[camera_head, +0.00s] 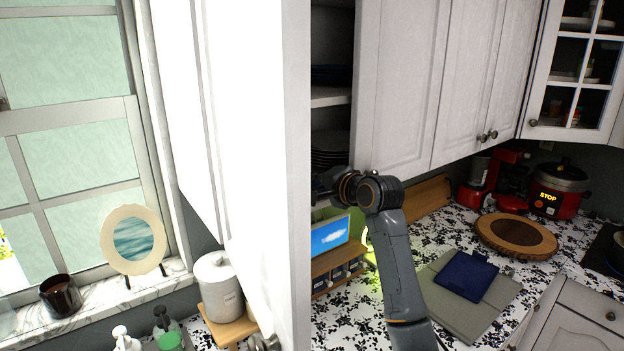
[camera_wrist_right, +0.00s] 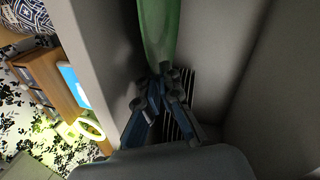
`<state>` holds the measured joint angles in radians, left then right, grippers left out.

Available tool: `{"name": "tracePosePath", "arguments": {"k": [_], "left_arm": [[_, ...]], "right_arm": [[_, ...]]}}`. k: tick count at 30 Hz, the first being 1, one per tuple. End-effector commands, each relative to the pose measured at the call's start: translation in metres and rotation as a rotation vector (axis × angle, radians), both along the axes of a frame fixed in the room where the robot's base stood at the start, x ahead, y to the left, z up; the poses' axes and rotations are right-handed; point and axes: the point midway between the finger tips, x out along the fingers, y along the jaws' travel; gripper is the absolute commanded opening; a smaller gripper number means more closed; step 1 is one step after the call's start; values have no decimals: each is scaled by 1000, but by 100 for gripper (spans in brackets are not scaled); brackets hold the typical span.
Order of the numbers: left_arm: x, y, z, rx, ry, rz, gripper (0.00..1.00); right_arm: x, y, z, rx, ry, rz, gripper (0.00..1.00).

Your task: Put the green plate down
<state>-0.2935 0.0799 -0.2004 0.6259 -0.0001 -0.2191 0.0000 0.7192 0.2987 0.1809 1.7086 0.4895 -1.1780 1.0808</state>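The green plate (camera_wrist_right: 158,30) shows edge-on at the top of the right wrist view, where it is cut off by the frame. My right gripper (camera_wrist_right: 164,75) has its fingertips closed around the plate's near edge. In the head view, my right arm reaches up to the open cabinet, and its fingers and the plate are hidden there by the wrist and the cabinet. A stack of dark plates (camera_head: 330,150) stands on the lower cabinet shelf; its striped edges (camera_wrist_right: 187,105) show just beyond my fingers. My left gripper is not in view.
A white open cabinet door (camera_head: 262,140) stands at the left of the opening, and a closed door (camera_head: 400,85) at its right. Below, the patterned counter holds a wooden stand with a blue screen (camera_head: 330,236), a grey mat (camera_head: 470,318) and a round wooden board (camera_head: 515,236).

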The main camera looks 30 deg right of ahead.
Motion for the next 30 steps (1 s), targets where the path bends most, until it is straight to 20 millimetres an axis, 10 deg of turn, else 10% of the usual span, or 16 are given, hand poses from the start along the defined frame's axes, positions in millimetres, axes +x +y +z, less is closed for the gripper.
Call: {"name": "tracePosePath", "arguments": {"k": [19, 30], "left_arm": [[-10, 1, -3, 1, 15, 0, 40], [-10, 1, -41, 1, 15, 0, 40]], "right_arm": [[-1, 0, 0, -1, 0, 0, 15], [-66, -8, 13, -5, -6, -2, 15]]}}
